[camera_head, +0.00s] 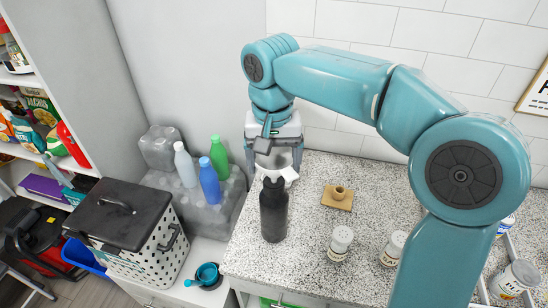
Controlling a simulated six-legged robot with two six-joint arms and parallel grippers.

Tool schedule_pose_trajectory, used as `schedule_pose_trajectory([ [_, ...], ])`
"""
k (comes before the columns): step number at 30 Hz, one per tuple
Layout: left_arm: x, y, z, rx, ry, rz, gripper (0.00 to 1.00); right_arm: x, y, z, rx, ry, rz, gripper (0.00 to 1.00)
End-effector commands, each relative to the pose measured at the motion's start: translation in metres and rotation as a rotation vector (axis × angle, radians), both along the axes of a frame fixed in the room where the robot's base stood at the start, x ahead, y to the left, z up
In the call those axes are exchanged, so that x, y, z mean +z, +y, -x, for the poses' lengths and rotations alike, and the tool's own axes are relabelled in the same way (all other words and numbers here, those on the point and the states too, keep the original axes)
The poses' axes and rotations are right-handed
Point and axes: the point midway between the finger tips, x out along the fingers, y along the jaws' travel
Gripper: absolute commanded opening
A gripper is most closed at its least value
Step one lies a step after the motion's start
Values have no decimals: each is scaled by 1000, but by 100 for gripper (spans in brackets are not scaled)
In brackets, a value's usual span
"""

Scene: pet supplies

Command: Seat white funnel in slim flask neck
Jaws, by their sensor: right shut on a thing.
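A slim dark flask (273,212) stands upright near the left edge of the speckled counter. My right gripper (275,163) points down just behind the flask's top in the picture. I cannot tell whether the funnel touches the flask. My left gripper is not in view.
A tan block with a round stub (339,196) lies right of the flask. Two white-lidded jars (340,243) (392,248) stand nearer the front. Bottles (208,182) stand on wrapped packs at left, beside a black-lidded bin (118,212). My right arm crosses the counter's right side.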

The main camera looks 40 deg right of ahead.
Motion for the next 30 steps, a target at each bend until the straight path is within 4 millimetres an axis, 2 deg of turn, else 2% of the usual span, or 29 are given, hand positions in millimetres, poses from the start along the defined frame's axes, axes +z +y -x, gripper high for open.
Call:
schedule_pose_trajectory([
  [30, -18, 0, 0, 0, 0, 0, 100, -25, 0, 0, 0, 0, 0, 52],
])
